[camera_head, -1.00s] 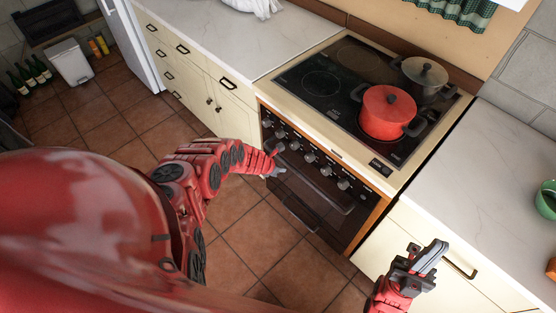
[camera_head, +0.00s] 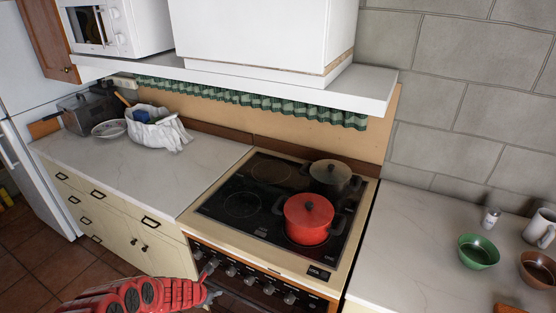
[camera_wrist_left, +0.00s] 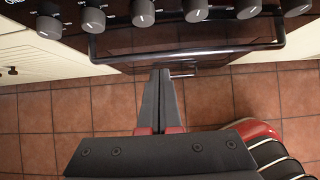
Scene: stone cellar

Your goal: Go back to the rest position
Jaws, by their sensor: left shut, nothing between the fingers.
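My left arm comes in at the bottom left of the head view, and its gripper (camera_head: 212,297) is low in front of the stove's knob panel. In the left wrist view the two dark fingers of this gripper (camera_wrist_left: 162,76) lie together, shut and empty. They point toward the oven front, just below the oven door handle (camera_wrist_left: 190,52). I cannot tell whether they touch it. My right gripper is in neither view now.
The stove (camera_head: 226,236) carries a red pot (camera_head: 309,222) and a dark pot (camera_head: 330,180). A counter (camera_head: 110,166) lies to the left. The right counter (camera_head: 405,255) holds a green bowl (camera_head: 478,252) and a brown bowl (camera_head: 538,270). Tiled floor (camera_wrist_left: 100,110) is open below the oven.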

